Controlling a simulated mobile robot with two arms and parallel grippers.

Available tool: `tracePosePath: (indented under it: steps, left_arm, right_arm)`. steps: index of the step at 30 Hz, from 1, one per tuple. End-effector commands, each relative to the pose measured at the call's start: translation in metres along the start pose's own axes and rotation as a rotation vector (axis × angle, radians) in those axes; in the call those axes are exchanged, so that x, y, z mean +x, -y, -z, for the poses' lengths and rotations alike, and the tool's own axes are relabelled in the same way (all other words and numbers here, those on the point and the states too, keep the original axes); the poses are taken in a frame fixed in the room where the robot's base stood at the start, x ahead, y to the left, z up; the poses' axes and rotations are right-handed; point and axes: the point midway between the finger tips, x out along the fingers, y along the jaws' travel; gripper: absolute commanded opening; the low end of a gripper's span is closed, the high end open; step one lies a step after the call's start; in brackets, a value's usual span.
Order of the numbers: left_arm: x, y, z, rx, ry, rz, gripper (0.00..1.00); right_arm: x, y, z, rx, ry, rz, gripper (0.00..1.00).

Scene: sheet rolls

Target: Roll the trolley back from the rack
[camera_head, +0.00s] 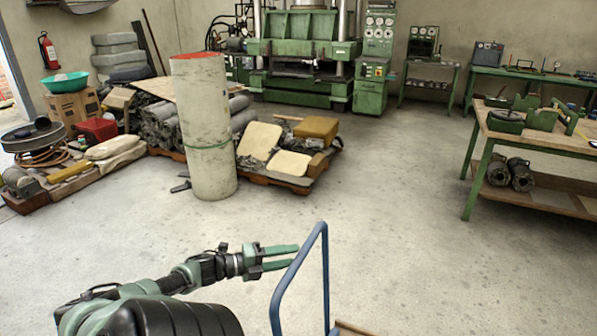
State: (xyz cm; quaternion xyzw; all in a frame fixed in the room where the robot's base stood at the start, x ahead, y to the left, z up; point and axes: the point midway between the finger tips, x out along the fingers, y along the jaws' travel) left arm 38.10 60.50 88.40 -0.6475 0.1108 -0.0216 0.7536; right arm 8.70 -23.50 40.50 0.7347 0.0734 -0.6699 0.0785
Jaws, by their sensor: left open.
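The trolley's blue tubular handle (326,262) rises at the bottom middle of the head view. A small strip of brown deck (354,328) shows at the bottom edge, and the rest of the trolley is out of view. My left gripper (293,256) is open and empty, with its green fingers pointing right at the handle's left upright. The fingertips end just beside that tube, and I cannot tell whether they touch it. My right gripper is not in view. No rack that I can clearly identify as the trolley's shows.
A tall grey roll (207,130) stands upright before a loaded pallet (262,178). A green-legged workbench (468,178) stands at the right. A green press (303,50) stands at the back. The concrete floor between the handle and these is clear.

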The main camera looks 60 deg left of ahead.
Motion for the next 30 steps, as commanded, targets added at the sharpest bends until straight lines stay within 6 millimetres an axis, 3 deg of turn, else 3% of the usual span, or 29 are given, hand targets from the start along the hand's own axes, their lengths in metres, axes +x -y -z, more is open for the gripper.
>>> tracePosePath:
  steps: [3,9,30]
  left_arm:
    - [-0.020,-0.002,0.000,-0.001,0.001,-0.002,0.45]
    - [-0.035,0.000,-0.001,0.000,0.001,0.000,0.45]
    - [-0.036,0.000,-0.001,0.000,0.002,0.000,0.45]
  right_arm:
    - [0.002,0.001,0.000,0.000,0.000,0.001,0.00]
    - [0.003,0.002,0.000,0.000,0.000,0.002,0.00]
    - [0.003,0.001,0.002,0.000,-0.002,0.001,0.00]
